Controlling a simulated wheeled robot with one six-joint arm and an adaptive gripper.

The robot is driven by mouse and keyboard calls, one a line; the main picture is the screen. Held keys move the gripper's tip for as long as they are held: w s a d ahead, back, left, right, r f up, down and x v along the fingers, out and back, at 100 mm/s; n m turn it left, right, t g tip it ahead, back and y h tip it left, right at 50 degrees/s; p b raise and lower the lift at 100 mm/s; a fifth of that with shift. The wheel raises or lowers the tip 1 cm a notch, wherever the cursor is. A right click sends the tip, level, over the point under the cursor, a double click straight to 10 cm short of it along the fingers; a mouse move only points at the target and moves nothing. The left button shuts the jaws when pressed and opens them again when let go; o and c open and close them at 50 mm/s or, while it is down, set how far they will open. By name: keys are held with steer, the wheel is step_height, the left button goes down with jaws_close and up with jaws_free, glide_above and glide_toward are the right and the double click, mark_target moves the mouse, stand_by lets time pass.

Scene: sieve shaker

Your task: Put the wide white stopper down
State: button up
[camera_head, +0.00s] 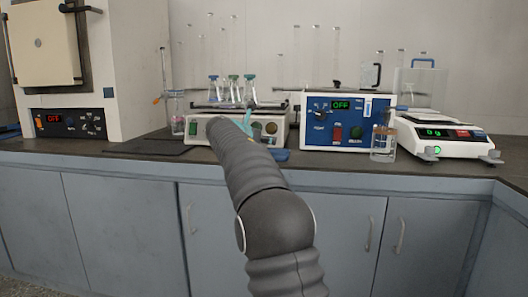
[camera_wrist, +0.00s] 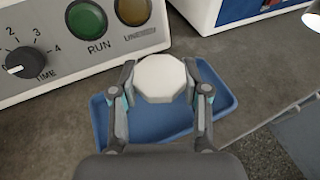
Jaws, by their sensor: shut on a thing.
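The wide white stopper (camera_wrist: 160,79) is between the two fingers of my gripper (camera_wrist: 161,86) in the wrist view, and the gripper is shut on it. A blue tray (camera_wrist: 162,120) lies below the stopper on the dark bench top. Whether the stopper touches the tray I cannot tell.
The shaker (camera_head: 206,131), with several flasks on top, stands directly behind the tray. A blue-fronted device (camera_head: 347,141), a glass beaker (camera_head: 383,145) and a balance (camera_head: 450,141) stand to the right. The bench's front edge is close to the tray.

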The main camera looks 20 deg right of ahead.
steer(key=shift+f+b, duration=0.55)
steer(key=shift+f, duration=1.15)
steer(key=shift+f, duration=0.15)
steer(key=o, duration=0.9)
steer(key=shift+o, duration=0.2)
steer(key=shift+r, duration=0.2)
steer(key=v, duration=1.2)
